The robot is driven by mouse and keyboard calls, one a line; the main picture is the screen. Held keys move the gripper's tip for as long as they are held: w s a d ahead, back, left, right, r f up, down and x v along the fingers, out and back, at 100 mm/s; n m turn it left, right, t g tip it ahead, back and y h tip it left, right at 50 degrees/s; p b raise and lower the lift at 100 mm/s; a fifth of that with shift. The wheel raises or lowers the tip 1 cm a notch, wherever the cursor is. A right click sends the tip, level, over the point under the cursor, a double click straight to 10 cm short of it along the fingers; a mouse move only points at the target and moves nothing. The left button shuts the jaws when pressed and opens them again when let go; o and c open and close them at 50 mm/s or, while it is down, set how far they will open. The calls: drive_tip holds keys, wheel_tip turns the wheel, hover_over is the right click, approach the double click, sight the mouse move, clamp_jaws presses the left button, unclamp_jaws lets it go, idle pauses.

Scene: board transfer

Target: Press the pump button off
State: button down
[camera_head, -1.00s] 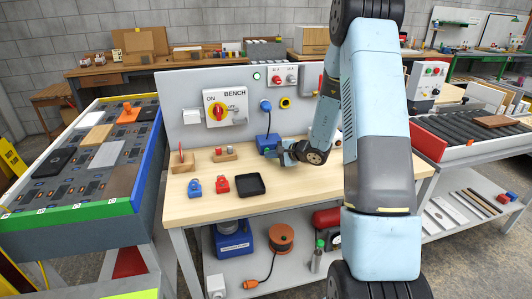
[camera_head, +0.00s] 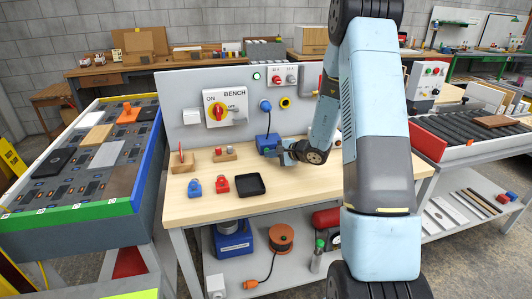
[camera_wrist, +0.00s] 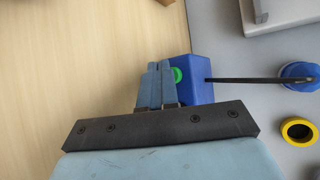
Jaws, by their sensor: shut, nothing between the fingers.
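The pump is a blue box (camera_head: 267,141) at the back of the bench, against the upright panel. The wrist view shows the blue box (camera_wrist: 197,78) with a round green button (camera_wrist: 178,75) on the face toward my fingers. A dark cable runs from the box to a blue plug (camera_wrist: 300,76) on the panel. My gripper (camera_head: 281,150) is shut and empty just right of the box in the head view. In the wrist view my gripper's fingertips (camera_wrist: 159,66) are right beside the green button and partly overlap it. I cannot tell whether they touch it.
A black tray (camera_head: 251,185), a blue padlock (camera_head: 195,187) and a red padlock (camera_head: 218,184) lie toward the front. Wooden holders (camera_head: 225,155) stand left of the box. The bench's front right is clear.

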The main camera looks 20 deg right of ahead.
sight(276, 170)
drive_tip(key=shift+s, duration=3.05)
